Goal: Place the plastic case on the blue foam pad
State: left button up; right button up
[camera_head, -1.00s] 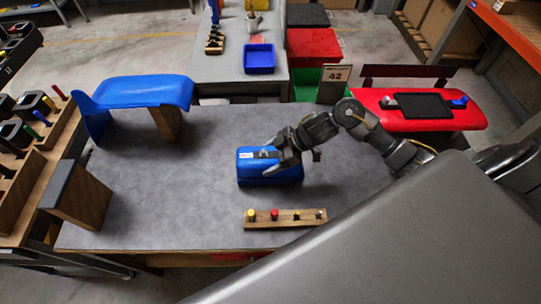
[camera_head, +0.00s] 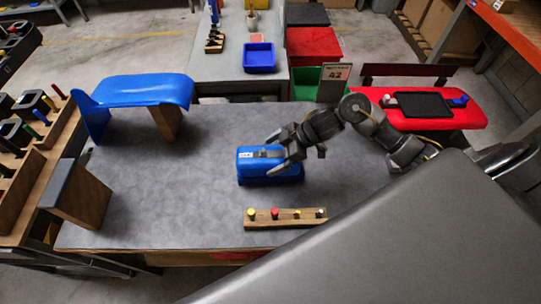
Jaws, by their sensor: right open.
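The blue plastic case (camera_head: 256,168) sits near the middle of the grey worktable, with a small pale label and a dark part on its top. No separate blue foam pad can be made out for sure; I cannot tell whether the darker blue strip under the case is a pad or the case's lower part. My right gripper (camera_head: 303,157) is open at the case's right end. One finger overlaps the case's top right and the other is right of it; I cannot tell whether they touch it. My left gripper is out of view.
A wooden rack with coloured pegs (camera_head: 287,222) lies in front of the case. A blue curved panel (camera_head: 140,90) stands back left, a dark-topped wooden block (camera_head: 80,200) front left. A red panel (camera_head: 425,118) is back right. The table's left middle is bare.

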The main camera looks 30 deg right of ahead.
jog(key=b+v, duration=0.1)
jog(key=v, duration=0.9)
jog(key=shift+s+d, duration=0.1)
